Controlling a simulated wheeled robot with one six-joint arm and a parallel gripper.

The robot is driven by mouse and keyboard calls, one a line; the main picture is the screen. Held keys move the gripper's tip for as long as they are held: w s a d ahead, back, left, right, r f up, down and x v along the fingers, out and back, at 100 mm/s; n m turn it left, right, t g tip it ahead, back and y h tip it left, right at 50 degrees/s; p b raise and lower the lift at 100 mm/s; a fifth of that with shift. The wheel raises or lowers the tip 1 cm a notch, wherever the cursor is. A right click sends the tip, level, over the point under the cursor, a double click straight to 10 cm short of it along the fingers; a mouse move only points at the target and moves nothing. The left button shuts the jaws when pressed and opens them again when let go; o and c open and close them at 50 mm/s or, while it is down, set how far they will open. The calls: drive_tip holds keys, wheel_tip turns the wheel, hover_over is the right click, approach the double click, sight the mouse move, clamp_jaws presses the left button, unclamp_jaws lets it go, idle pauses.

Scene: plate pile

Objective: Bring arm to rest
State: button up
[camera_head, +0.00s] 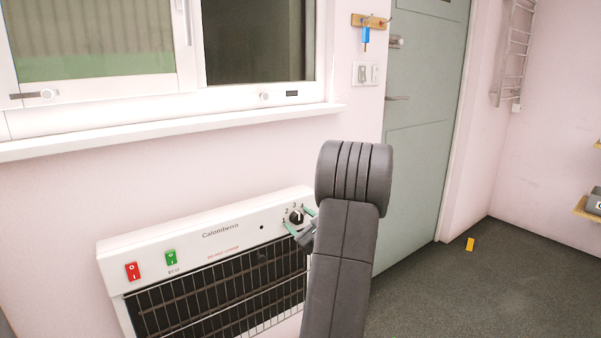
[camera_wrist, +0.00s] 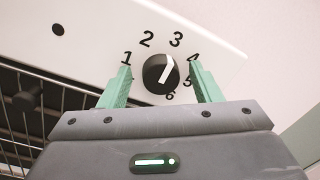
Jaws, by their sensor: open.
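My gripper (camera_head: 301,225) has green fingers and is in front of the heater's control panel, at the right end of the heater. In the wrist view my gripper (camera_wrist: 160,88) is open, with one finger on each side of the black dial (camera_wrist: 159,73). I cannot tell whether the fingers touch it. The dial has a white pointer line that leans up and to the right, toward the 3. Numbers 1 to 6 ring it. In the head view the dial (camera_head: 296,216) shows just above the fingers. My dark grey arm hides the right end of the heater.
The white wall heater (camera_head: 190,236) has a red switch (camera_head: 133,271), a green switch (camera_head: 171,257) and a wire grille (camera_head: 225,290). A window sill (camera_head: 170,131) juts out above it. A grey-green door (camera_head: 425,130) stands to the right. The dark floor (camera_head: 430,300) there is mostly clear.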

drive_tip(key=shift+s+d, duration=0.1)
